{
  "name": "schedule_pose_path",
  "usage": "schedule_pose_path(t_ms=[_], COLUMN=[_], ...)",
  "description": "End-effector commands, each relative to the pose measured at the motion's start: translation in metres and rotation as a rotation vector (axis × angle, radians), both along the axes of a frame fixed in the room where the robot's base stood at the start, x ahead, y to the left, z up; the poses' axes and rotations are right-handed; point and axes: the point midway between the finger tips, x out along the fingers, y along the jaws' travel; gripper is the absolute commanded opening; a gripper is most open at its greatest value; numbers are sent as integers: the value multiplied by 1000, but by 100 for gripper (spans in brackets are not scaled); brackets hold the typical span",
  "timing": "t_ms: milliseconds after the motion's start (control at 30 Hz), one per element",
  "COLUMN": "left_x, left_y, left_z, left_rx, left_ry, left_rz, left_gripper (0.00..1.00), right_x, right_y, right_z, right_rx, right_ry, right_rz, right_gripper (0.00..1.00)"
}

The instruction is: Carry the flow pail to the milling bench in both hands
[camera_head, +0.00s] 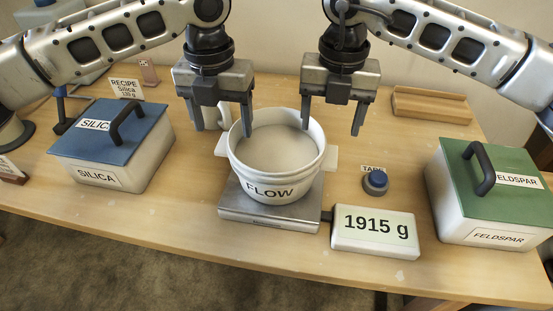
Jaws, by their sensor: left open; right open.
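The flow pail (266,186) is a white round pail lettered FLOW, filled with pale powder. It stands upright on a grey scale (310,208) near the middle of the bench. It has a flat lug on each side. My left gripper (222,122) is open and empty, fingers down, above and behind the pail's left side. My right gripper (330,124) is open and empty, fingers down, above and behind its right side. Neither gripper holds the pail. No milling bench can be made out in this view.
A scale display (374,232) reads 1915 g. A blue tare button (376,182) is right of the pail. A blue-lidded silica bin (120,150) stands left, a green-lidded feldspar bin (487,192) right. A wooden tray (430,105) lies behind. The bench's front edge (180,246) is clear.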

Motion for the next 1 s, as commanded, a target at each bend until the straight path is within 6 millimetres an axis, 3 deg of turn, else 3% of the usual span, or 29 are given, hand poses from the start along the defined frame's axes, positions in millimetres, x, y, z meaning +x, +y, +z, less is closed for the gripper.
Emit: schedule_pose_path(t_ms=[200, 400, 867, 1000], left_x=[0, 0, 0, 0], left_y=[0, 0, 0, 0], left_z=[-42, -68, -77, -77], left_rx=[1, 1, 0, 0], left_ry=[2, 1, 0, 0], left_rz=[1, 1, 1, 1], left_gripper=[69, 69, 69, 30], right_x=[0, 0, 0, 0], right_y=[0, 0, 0, 0], right_z=[-43, -68, -77, -77], right_rx=[1, -1, 0, 0], right_ry=[3, 2, -1, -1], right_rz=[0, -1, 0, 0], right_gripper=[67, 67, 67, 28])
